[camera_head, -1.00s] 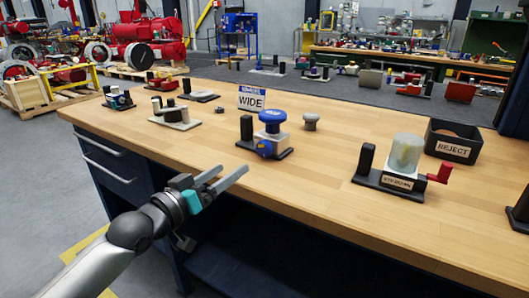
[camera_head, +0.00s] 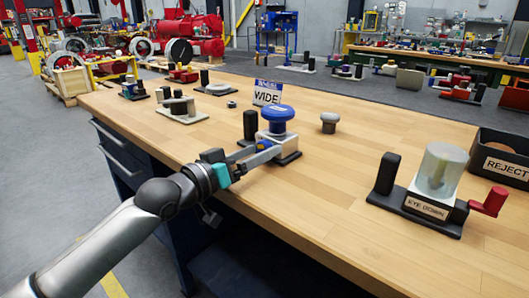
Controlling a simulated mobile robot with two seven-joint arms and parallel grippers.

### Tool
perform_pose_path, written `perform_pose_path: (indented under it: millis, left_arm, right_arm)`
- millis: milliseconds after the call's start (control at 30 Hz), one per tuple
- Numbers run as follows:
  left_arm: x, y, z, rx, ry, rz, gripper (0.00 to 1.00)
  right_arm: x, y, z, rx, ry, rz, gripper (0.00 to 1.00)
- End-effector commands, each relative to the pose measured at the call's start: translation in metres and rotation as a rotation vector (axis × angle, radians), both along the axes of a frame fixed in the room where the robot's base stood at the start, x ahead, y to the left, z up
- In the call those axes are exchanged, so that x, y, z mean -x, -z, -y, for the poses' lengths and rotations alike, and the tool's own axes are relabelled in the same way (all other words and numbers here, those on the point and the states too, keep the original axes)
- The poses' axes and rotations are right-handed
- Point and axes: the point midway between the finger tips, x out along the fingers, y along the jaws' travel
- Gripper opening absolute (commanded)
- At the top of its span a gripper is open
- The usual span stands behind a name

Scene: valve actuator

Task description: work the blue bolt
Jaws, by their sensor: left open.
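The valve fixture stands on the workbench in the head view, a pale block (camera_head: 281,142) on a dark base with a wide blue knob (camera_head: 277,113) on top. A small blue bolt (camera_head: 263,145) on the block's front face is mostly hidden by my left gripper (camera_head: 267,153). The left gripper reaches in from the left, open, its fingers at the bolt. I cannot tell whether the fingers touch it or lie around it. My right gripper is out of view.
A black post (camera_head: 250,124) stands just left of the block and a "WIDE" sign (camera_head: 267,93) behind it. A grey mushroom-shaped knob (camera_head: 329,122) stands to the right. A fixture with a clear cup (camera_head: 441,168) and red handle is farther right, near the REJECT bin (camera_head: 503,146).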

Motion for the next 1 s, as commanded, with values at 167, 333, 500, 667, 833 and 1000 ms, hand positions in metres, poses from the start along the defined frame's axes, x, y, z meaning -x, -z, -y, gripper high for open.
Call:
perform_pose_path:
  millis: [167, 333, 500, 667, 833, 1000]
  left_arm:
    - [-0.0001, -0.0006, -0.0004, 0.001, 0.000, 0.001, 0.85]
    - [-0.0001, -0.0007, -0.0002, 0.001, 0.000, 0.001, 0.78]
    - [0.0000, -0.0005, -0.0002, 0.001, 0.000, 0.001, 0.59]
    - [0.0000, -0.0004, -0.0002, 0.001, 0.000, 0.001, 0.41]
    - [-0.0001, -0.0004, -0.0001, 0.001, 0.000, 0.001, 0.22]
    - [-0.0001, -0.0003, -0.0001, 0.000, 0.000, 0.000, 0.03]
  right_arm:
    - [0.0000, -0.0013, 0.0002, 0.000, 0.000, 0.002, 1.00]
    - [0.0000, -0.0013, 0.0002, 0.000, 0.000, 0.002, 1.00]
    - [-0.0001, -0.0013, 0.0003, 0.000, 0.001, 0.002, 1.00]
    - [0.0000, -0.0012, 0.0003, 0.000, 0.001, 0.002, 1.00]
    - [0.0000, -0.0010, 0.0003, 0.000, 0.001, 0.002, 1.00]
    - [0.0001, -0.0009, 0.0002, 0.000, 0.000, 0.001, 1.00]
